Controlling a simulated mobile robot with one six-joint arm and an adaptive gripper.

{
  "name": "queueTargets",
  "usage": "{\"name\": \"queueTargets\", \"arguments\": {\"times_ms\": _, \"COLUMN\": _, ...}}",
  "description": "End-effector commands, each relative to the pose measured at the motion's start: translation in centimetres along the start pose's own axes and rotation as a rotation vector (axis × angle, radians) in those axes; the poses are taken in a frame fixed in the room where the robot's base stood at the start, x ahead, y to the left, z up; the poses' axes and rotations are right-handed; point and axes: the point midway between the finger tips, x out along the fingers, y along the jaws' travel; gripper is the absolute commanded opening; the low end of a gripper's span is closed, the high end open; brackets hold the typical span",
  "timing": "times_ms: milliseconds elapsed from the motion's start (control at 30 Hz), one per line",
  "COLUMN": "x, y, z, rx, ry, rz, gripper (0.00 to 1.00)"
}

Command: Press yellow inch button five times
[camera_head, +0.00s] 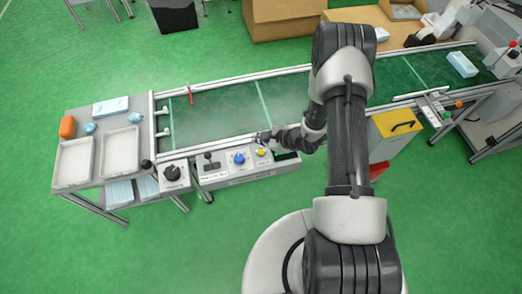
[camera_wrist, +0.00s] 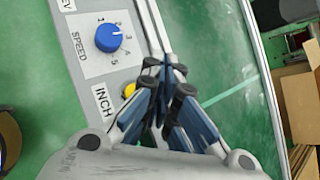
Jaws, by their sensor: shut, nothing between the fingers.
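The yellow inch button (camera_head: 262,152) sits at the right part of the grey control panel (camera_head: 215,178), beside the blue speed knob (camera_head: 239,159). In the wrist view the yellow button (camera_wrist: 129,90) shows above the INCH label, partly hidden by my gripper (camera_wrist: 163,72). The blue speed knob (camera_wrist: 108,37) is at the upper left there. My gripper is shut and empty, with its fingertips close to the button, over the panel's edge. In the head view my gripper (camera_head: 266,136) is just above the button. I cannot tell whether it touches the button.
The green conveyor belt (camera_head: 215,112) runs behind the panel, with metal rails (camera_head: 240,78) along it. A black lever (camera_head: 210,161) and a dark knob box (camera_head: 173,174) stand to the left. A side table with white trays (camera_head: 118,152) is at the far left.

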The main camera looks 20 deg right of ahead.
Motion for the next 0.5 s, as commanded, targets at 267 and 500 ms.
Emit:
{"name": "queueTargets", "arguments": {"times_ms": 267, "x": -1.4, "y": -1.3, "z": 0.9, "rx": 0.651, "ry": 0.003, "rz": -0.030, "gripper": 0.00}}
{"name": "queueTargets", "arguments": {"times_ms": 500, "x": -2.0, "y": -2.0, "z": 1.3, "rx": 1.098, "ry": -0.004, "rz": -0.052, "gripper": 0.00}}
